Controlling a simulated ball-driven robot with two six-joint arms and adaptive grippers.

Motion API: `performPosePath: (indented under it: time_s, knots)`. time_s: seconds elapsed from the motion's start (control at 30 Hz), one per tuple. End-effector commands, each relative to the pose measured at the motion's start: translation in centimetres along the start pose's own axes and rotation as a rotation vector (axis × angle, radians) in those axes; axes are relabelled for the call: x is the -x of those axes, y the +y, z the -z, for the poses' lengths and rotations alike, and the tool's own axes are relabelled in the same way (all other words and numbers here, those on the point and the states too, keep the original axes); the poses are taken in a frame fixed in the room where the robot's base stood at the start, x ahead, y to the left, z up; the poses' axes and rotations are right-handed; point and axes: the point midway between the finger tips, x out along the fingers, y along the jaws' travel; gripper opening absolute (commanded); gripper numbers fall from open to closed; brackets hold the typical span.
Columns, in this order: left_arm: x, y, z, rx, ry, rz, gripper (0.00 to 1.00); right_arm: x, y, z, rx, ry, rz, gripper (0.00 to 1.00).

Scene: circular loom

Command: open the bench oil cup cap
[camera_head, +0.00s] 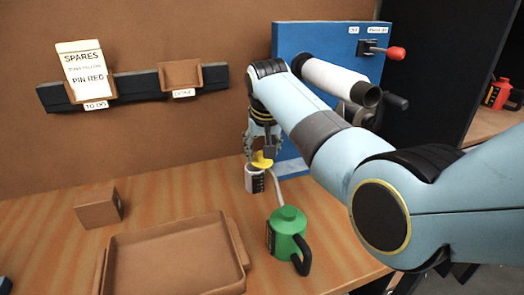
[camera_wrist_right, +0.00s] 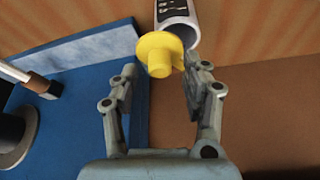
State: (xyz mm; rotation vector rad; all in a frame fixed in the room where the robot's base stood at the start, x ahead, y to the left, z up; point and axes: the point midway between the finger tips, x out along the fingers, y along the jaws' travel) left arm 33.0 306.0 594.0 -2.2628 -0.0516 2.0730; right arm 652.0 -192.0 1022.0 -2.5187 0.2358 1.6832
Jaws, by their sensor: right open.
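The oil cup is a small pale cylinder with a dark label (camera_head: 255,180), standing on the bench in front of the blue panel. Its yellow cap (camera_head: 262,160) is at the cup's top. In the right wrist view the cap (camera_wrist_right: 158,52) has a round flange and a knob and covers part of the cup's end (camera_wrist_right: 177,12). I cannot tell whether it is seated or tilted. My right gripper (camera_head: 262,146) is just above the cap. In the wrist view its open fingers (camera_wrist_right: 160,76) are on either side of the knob, with gaps visible. My left gripper is not in view.
A green oil can (camera_head: 287,235) with a dark handle stands close in front of the cup. A brown tray (camera_head: 243,250) and a small brown box (camera_head: 99,208) are to the left. The blue panel (camera_head: 300,40) carries a roller and a red-knobbed lever (camera_head: 395,53).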

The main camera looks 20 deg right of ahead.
Motion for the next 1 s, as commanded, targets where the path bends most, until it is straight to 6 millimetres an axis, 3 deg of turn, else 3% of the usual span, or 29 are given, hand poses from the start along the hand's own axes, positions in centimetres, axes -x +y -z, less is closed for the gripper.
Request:
performPosePath:
  time_s: [0.17, 0.4, 0.77, 1.0]
  knots:
    - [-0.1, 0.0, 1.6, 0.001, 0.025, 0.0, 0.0, -1.0, 0.0, -0.1, 0.0, -0.001, 0.0, 0.47]
    - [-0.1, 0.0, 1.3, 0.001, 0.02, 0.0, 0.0, -1.0, 0.0, -0.1, 0.0, 0.0, 0.0, 0.47]
    - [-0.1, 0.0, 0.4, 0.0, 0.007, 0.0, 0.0, -1.0, 0.0, -0.1, 0.0, -0.001, 0.0, 0.0]
    - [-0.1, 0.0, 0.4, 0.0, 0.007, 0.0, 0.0, -1.0, 0.0, -0.1, 0.0, -0.001, 0.001, 0.0]
